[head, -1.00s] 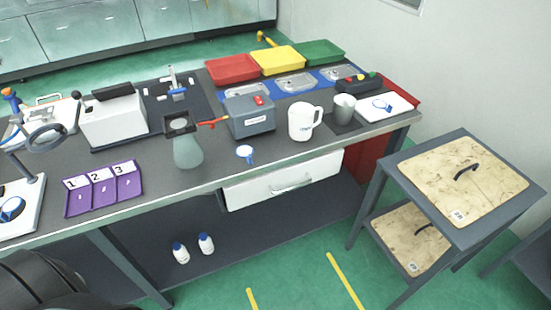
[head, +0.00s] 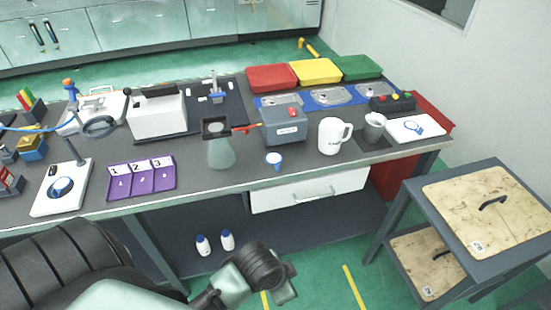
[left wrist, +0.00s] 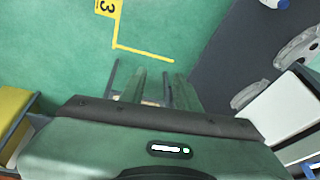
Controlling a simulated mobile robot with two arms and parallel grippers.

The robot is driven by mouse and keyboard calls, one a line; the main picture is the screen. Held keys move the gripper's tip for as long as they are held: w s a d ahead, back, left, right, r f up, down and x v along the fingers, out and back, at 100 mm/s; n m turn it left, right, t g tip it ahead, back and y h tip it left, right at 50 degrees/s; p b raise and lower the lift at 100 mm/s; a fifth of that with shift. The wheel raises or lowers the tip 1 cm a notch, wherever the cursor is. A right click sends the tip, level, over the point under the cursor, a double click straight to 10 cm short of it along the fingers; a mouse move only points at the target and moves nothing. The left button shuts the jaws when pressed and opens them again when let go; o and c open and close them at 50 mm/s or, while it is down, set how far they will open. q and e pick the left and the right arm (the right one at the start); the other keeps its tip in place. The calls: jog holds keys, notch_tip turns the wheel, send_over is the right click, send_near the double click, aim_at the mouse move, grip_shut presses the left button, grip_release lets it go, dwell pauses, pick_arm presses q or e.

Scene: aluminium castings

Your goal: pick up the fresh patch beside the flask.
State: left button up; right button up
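A small round white patch (head: 274,159) with a blue rim and a short tab lies on the bench, just right of the glass flask (head: 221,153). The flask is conical, stands upright and has a dark clamp-like piece at its top. My left arm comes in low from the left in the head view, in front of the bench and well short of the patch. In the left wrist view my left gripper (left wrist: 155,88) points over the green floor, its fingers apart with nothing held between them. The patch does not clearly show there. My right gripper is not in view.
A purple numbered tray (head: 141,190) lies left of the flask. A grey box (head: 279,132) with a red button and a white mug (head: 333,138) stand behind and right of the patch. A drawer (head: 309,190) sits under the bench edge. A side table (head: 412,205) stands at right.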

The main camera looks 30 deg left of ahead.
pick_arm(q)
jog(key=w+d+r+m, duration=0.3)
jog(key=w+r+m, duration=0.2)
jog(key=m, duration=0.1)
jog(key=m+y, duration=0.5)
jog(key=m, duration=0.9)
send_near(278, 164)
jog(key=a+f, duration=0.1)
jog(key=a, duration=0.1)
jog(key=shift+g, duration=0.4)
jog(key=x, duration=0.2)
jog(key=w+p+x, duration=0.1)
jog(key=x, duration=0.2)
jog(key=d+p+x, duration=0.1)
jog(key=x, duration=0.1)
jog(key=shift+w+d+f, duration=0.1)
jog(key=shift+w+f, duration=0.1)
grip_shut()
